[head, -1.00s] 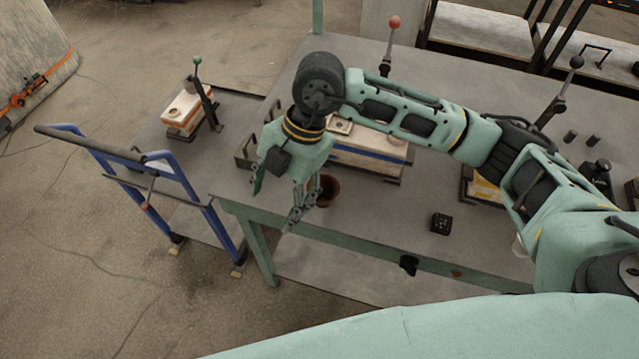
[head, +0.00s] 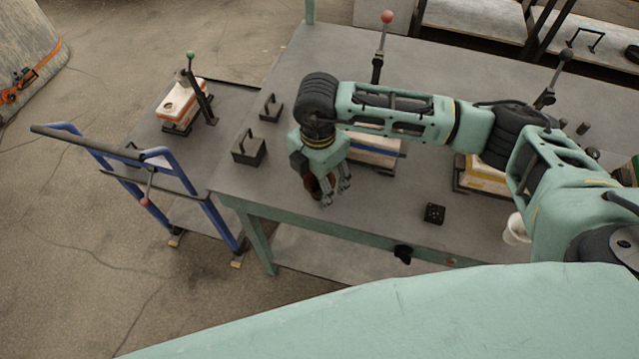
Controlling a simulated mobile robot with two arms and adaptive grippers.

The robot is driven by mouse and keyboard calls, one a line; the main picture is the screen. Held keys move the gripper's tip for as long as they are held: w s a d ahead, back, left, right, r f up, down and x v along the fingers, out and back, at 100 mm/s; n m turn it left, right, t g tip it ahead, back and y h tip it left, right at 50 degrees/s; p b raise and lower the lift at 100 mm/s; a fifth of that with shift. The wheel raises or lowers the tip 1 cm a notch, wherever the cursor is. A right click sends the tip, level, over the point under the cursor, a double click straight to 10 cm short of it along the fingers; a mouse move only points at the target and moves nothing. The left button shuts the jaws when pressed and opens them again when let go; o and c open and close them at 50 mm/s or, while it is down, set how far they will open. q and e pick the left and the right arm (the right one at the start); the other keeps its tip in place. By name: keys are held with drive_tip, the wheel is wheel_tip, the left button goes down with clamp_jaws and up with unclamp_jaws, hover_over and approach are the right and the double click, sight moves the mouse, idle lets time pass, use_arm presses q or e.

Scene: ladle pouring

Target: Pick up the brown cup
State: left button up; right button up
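The brown cup (head: 312,186) is near the front left edge of the grey table, mostly hidden by my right gripper. My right gripper (head: 326,188) comes in on the arm from the right and points down at the cup. Its fingers are right at the cup, overlapping it in the picture. I cannot tell whether they press on it or are only around it. My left gripper is not in view.
Two dark weights with handles (head: 249,150) (head: 271,107) stand left of the gripper. A small black block (head: 434,213) and a white cup (head: 516,229) are to the right. A lever box (head: 376,150) is behind my arm. A blue trolley (head: 185,165) stands left.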

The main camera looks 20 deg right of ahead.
sight(318, 190)
drive_tip(key=c, duration=1.2)
drive_tip(key=shift+r, duration=0.1)
drive_tip(key=shift+w+r+b, duration=0.1)
drive_tip(key=shift+r+b, duration=0.2)
drive_tip(key=shift+r, duration=0.2)
wheel_tip(318, 190, up, 3)
drive_tip(key=shift+f+b, duration=0.2)
drive_tip(key=shift+b, duration=0.35)
drive_tip(key=s+d+r+b, duration=0.1)
drive_tip(key=s+d+r, duration=0.1)
drive_tip(key=d, duration=0.1)
drive_tip(key=s+d+r+b, duration=0.1)
drive_tip(key=d+r, duration=0.2)
drive_tip(key=d, duration=0.1)
drive_tip(key=s+d+r+b, duration=0.1)
drive_tip(key=s+d+r, duration=0.1)
drive_tip(key=d, duration=0.1)
drive_tip(key=shift+s+d+r, duration=0.15)
drive_tip(key=shift+s, duration=0.2)
